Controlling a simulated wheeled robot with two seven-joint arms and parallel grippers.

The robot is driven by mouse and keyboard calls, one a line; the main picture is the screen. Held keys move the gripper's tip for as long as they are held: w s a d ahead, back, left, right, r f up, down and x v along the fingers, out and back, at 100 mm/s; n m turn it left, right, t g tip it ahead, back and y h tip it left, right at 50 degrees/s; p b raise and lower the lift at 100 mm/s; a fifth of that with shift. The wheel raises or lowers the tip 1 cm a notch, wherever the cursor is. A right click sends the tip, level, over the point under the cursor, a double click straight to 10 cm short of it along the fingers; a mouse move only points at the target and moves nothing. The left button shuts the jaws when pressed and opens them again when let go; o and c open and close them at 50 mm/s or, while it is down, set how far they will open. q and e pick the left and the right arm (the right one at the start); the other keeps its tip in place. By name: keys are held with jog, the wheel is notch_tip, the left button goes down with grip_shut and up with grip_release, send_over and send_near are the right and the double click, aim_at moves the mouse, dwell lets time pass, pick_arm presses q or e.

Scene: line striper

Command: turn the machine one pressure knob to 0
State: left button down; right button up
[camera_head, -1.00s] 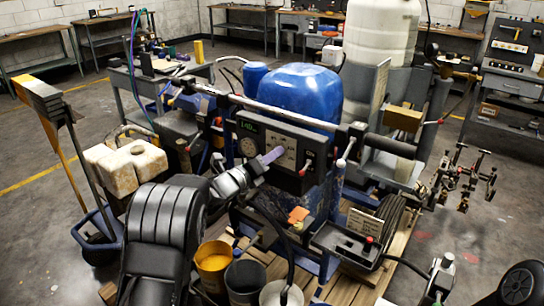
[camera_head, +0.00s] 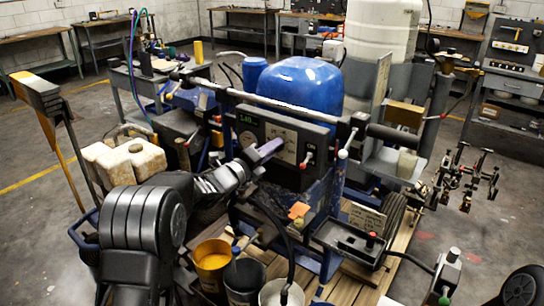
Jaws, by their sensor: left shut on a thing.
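The line striper (camera_head: 300,85) has a blue tank and a dark control panel (camera_head: 290,133) on its front. The panel carries a small green lit display (camera_head: 246,119), a round gauge (camera_head: 247,143), a pale label plate and a red-tipped lever (camera_head: 307,157). My left gripper (camera_head: 262,152) is at the panel's lower left part, its arm coming in from the lower left. It is shut on the pressure knob, which its fingers hide almost fully. I cannot read the knob's setting. My right gripper is not in view.
A long light bar (camera_head: 290,106) with a black grip crosses above the panel. Yellow (camera_head: 212,258) and dark buckets stand below on a wooden pallet. White jugs (camera_head: 126,160) sit at the left.

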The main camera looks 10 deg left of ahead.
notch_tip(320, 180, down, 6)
jog(key=b, duration=0.5)
pick_arm(q)
jog(key=n+p, duration=0.2)
jog(key=n, duration=1.3)
jog(key=n+y+p, duration=0.1)
jog(key=n+p, duration=0.1)
jog(key=n, duration=1.4)
jog(key=shift+s+d+f+n+y, duration=0.1)
jog(key=shift+d+n+y, duration=0.05)
jog(key=shift+n+y, duration=0.15)
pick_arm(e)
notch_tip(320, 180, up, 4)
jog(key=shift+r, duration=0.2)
pick_arm(q)
jog(key=c, duration=1.1)
grip_release()
jog(key=shift+o, duration=0.2)
